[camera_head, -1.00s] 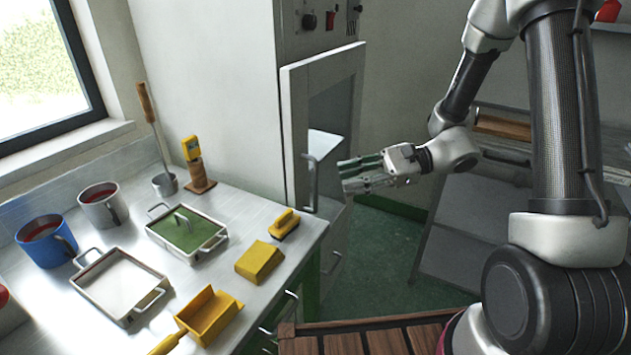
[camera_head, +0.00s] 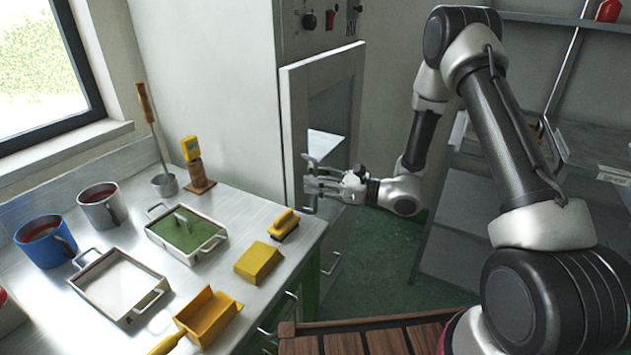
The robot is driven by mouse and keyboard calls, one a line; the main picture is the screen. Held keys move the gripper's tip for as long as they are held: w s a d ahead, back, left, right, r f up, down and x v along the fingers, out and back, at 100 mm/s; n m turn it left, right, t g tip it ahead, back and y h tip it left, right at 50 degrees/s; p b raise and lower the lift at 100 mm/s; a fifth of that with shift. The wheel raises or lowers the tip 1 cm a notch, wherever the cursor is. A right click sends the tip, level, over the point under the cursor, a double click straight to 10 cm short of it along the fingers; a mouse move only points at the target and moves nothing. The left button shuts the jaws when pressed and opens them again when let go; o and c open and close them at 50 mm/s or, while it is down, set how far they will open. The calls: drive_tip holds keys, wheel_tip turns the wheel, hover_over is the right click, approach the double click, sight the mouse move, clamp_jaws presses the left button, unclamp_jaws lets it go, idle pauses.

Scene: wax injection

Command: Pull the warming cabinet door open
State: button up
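The warming cabinet (camera_head: 258,110) is a tall pale cabinet at the back centre. Its door (camera_head: 296,95) has a pale frame and a glass pane, through which a light shelf shows. The upright metal door handle (camera_head: 309,190) is on the left side of the door frame. My gripper (camera_head: 308,180) reaches in from the right, with its fingers at the handle. The fingers look spread, one above the other, and overlap the handle in this view. I cannot tell whether they touch it or how far they are closed.
A wooden slatted surface (camera_head: 370,340) is at the front. Shelving (camera_head: 470,220) stands at the right. Green floor (camera_head: 375,255) lies open before the cabinet.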

drive_tip(key=shift+a, duration=0.2)
clamp_jaws()
